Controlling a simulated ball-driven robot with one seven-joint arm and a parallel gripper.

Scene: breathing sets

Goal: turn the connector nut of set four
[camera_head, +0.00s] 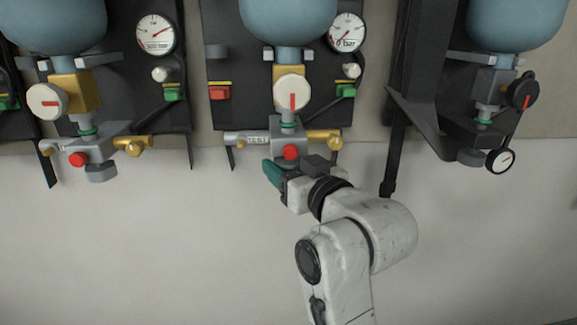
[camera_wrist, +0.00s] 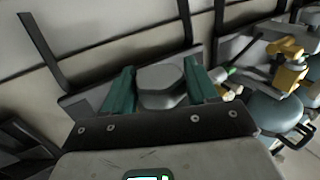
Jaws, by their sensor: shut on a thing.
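The middle breathing set hangs on a dark backplate (camera_head: 222,78), with a blue cylinder (camera_head: 288,18), a white dial with a red mark (camera_head: 292,91) and a grey valve block with a red knob (camera_head: 291,152). My gripper (camera_head: 273,173) is at the underside of this block. In the wrist view its green fingers (camera_wrist: 160,92) stand on both sides of a grey rounded nut (camera_wrist: 161,76) and are shut on it. In the head view my gripper hides this nut. No set number is readable.
A similar set (camera_head: 75,95) hangs at left, its grey nut (camera_head: 101,172) in view. Brass fittings (camera_head: 325,137) stick out beside my gripper. The pale wall below is clear.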

